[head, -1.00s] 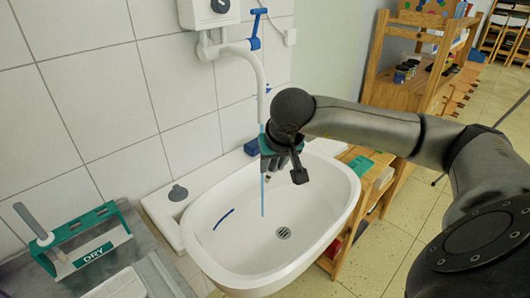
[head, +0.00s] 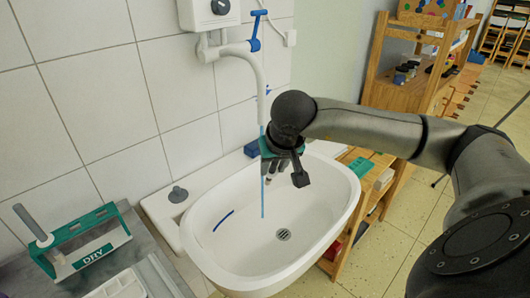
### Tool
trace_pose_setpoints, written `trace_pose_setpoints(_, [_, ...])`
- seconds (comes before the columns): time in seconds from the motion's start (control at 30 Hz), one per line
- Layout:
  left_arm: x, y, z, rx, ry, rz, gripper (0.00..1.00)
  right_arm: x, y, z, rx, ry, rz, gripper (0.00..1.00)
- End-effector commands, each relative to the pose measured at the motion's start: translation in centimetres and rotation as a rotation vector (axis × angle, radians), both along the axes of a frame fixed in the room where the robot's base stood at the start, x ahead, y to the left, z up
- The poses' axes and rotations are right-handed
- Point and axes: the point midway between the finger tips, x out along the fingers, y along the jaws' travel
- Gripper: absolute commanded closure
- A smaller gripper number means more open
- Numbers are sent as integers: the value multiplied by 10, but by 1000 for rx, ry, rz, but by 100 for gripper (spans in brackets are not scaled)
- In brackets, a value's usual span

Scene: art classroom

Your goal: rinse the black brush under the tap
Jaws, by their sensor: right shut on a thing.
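My right gripper (head: 272,174) is over the white sink (head: 340,205), below the white tap (head: 254,75), and is shut. It hides most of what it holds, which I take to be the black brush; its bristles cannot be made out. A thin blue stream of water (head: 263,200) runs from the tap past the gripper's left side into the basin. I cannot tell whether the stream touches the brush. The tap has a blue lever (head: 255,30). My left gripper is not in view.
A green and white rack marked DRY (head: 93,252) stands on the grey counter at left, with a grey-handled tool (head: 32,224) in it. A blue curved mark (head: 223,220) and the drain (head: 283,234) show in the basin. A wooden shelf (head: 395,95) stands behind my right arm.

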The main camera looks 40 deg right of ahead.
Motion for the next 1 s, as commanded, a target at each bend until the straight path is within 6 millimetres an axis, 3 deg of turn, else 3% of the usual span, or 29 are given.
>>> trace_pose_setpoints(0.27, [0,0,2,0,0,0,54,-5,2,5,-1,-1,0,100])
trace_pose_setpoints(1.0, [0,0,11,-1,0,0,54,-54,26,40,0,0,1,100])
